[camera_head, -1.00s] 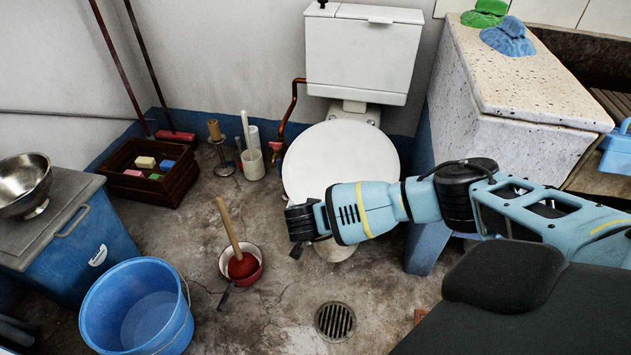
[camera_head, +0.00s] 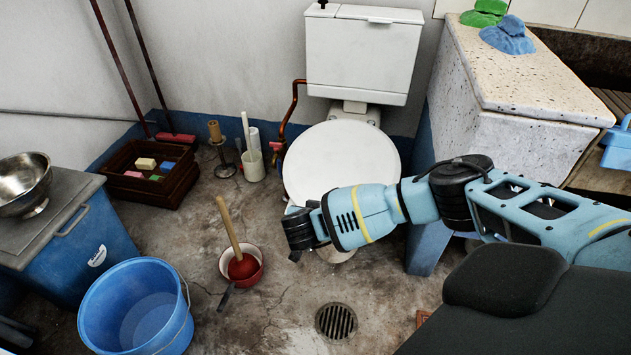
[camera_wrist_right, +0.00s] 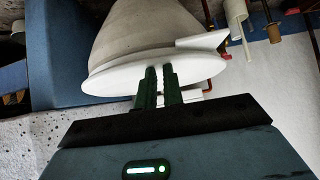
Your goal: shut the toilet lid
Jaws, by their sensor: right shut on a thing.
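The toilet lid (camera_head: 340,160) is a white rounded disc below the cistern. In the head view it lies over the bowl and hides its opening; I cannot tell whether a small gap is left under it. In the right wrist view the white rim of lid or seat (camera_wrist_right: 110,82) crosses below the grey-white bowl (camera_wrist_right: 145,35). My right gripper (camera_wrist_right: 162,80) has its dark fingers close together at this rim, shut on its edge. In the head view my right gripper (camera_head: 300,235) is at the front of the toilet, its fingertips hidden. My left gripper is out of view.
A white cistern (camera_head: 362,52) stands behind the lid. A speckled stone trough (camera_head: 525,85) is at the right. A plunger in a red bowl (camera_head: 242,266), a blue bucket (camera_head: 135,310) and a floor drain (camera_head: 336,321) are in front. Some floor between them is clear.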

